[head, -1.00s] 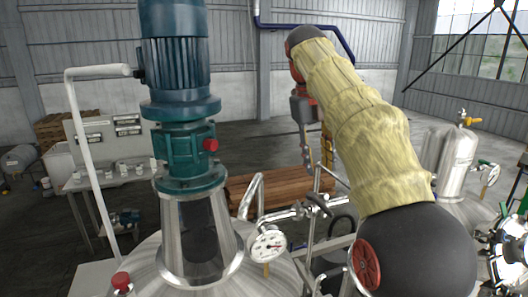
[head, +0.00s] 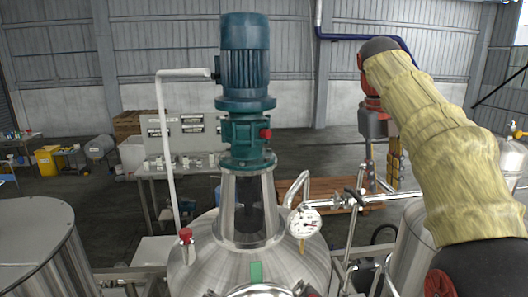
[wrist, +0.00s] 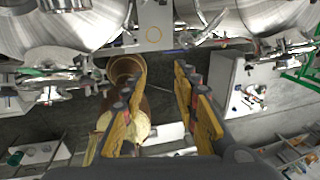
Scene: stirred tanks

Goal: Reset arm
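My arm, in a yellow sleeve, reaches up from the lower right of the head view and bends over at the top. My gripper (head: 382,182) hangs down from its far end, beyond the front tank's gauge and pipes. The wrist view shows my gripper (wrist: 158,75) with two yellow-padded fingers spread apart and nothing held between them. Part of the gripper's lower end is hard to make out in the head view.
A steel tank (head: 205,265) with a blue-green motor (head: 245,60) and a pressure gauge (head: 304,222) stands front centre. Another tank (head: 30,240) is at left. A side table (head: 150,173), wooden planks (head: 325,192) and a yellow bin (head: 47,160) lie behind. Open floor (head: 70,195) shows at left.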

